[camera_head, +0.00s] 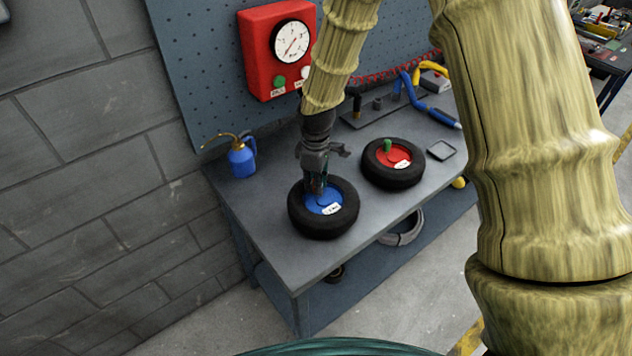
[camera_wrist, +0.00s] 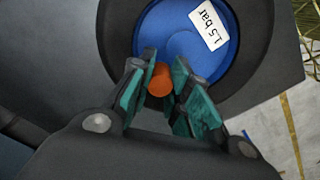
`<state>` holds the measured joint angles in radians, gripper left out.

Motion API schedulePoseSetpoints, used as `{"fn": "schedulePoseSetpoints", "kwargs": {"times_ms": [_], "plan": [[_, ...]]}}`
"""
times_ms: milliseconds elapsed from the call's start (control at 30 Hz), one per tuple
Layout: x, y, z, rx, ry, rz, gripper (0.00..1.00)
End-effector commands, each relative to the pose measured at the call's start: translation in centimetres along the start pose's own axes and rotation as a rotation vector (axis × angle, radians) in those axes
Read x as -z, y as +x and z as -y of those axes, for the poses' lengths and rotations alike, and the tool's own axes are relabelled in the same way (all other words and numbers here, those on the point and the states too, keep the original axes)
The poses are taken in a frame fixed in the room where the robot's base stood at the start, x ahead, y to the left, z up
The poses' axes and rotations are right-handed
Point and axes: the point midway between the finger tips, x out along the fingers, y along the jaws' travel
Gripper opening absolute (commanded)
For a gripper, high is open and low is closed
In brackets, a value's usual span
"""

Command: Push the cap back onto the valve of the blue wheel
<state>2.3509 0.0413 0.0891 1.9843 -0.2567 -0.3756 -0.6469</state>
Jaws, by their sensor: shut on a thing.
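The blue wheel (camera_head: 324,204) lies flat on the bench, a black tyre around a blue hub with a white label; in the wrist view its blue hub (camera_wrist: 188,44) carries a label reading 1.5 bar. My gripper (camera_head: 318,186) points down over the hub. In the wrist view my gripper (camera_wrist: 162,82) has its teal finger pads closed around an orange cap (camera_wrist: 159,80). The cap appears over the near side of the hub. The valve is hidden beneath the cap and fingers, so I cannot tell whether the cap touches it.
A red-hubbed wheel (camera_head: 393,162) with a green cap (camera_head: 387,146) lies to the right on the bench (camera_head: 262,200). A small dark tray (camera_head: 441,150) is beyond it. A blue oil can (camera_head: 242,160) stands at the left. A red gauge box (camera_head: 278,50) hangs on the pegboard behind.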

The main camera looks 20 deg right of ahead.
Motion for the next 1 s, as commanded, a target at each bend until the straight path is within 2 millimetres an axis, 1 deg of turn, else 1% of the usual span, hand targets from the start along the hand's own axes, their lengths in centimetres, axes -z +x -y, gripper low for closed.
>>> {"fn": "schedulePoseSetpoints", "kwargs": {"times_ms": [33,433,467,500,567,600,1000], "plan": [[-0.23,0.63,0.35,0.008,0.000,0.006,0.06],[-0.41,0.98,0.61,0.013,-0.001,0.011,0.06],[-0.42,0.99,0.62,0.013,-0.001,0.011,0.24],[-0.43,1.01,0.64,0.014,-0.001,0.011,0.31],[-0.45,1.02,0.65,0.014,-0.001,0.012,0.42],[-0.46,1.03,0.65,0.014,-0.001,0.012,0.43],[-0.40,0.78,0.52,0.012,0.000,0.010,0.43]]}}
